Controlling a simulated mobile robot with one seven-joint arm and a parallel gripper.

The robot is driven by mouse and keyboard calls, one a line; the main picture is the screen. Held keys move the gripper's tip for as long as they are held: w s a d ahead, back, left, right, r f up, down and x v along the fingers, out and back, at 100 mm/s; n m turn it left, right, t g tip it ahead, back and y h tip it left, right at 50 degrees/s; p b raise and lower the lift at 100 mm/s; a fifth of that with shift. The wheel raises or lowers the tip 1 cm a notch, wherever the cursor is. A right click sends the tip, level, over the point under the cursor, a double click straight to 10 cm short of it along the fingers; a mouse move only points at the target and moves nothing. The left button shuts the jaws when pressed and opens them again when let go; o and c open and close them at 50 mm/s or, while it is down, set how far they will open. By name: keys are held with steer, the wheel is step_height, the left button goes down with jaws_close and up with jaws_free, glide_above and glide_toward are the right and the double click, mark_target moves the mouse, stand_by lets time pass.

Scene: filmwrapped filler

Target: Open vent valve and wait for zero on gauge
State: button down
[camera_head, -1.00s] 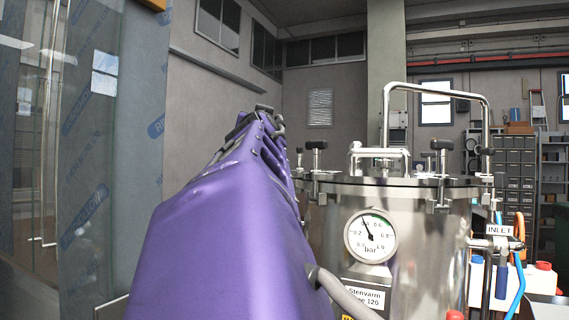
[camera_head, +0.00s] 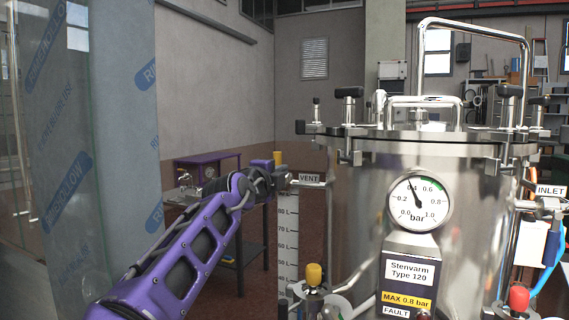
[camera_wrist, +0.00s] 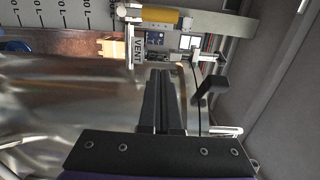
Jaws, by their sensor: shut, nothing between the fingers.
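The steel pressure vessel (camera_head: 400,240) stands at right with a round gauge (camera_head: 420,202) on its front. The gauge needle points near 0.4 bar. A VENT label (camera_head: 309,178) marks a pipe on the vessel's left side; it also shows in the wrist view (camera_wrist: 138,50). The vent valve's yellow handle (camera_wrist: 162,18) lies sideways at the top of the wrist view and stands up in the head view (camera_head: 278,157). My gripper (camera_wrist: 161,72) is shut and empty, its fingertips just short of the vent fitting. Contact cannot be told.
Clamps stand around the lid rim. Yellow (camera_head: 314,274) and red (camera_head: 519,297) caps are low in front.

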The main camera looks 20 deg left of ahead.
mark_target(280, 163)
steer(key=w+a+p, duration=0.2)
steer(key=w+p, duration=0.1)
steer(key=w, duration=0.8)
steer(key=shift+a, duration=0.4)
steer(key=shift+a, duration=0.1)
steer(key=shift+a, duration=0.15)
steer(key=shift+n, duration=0.3)
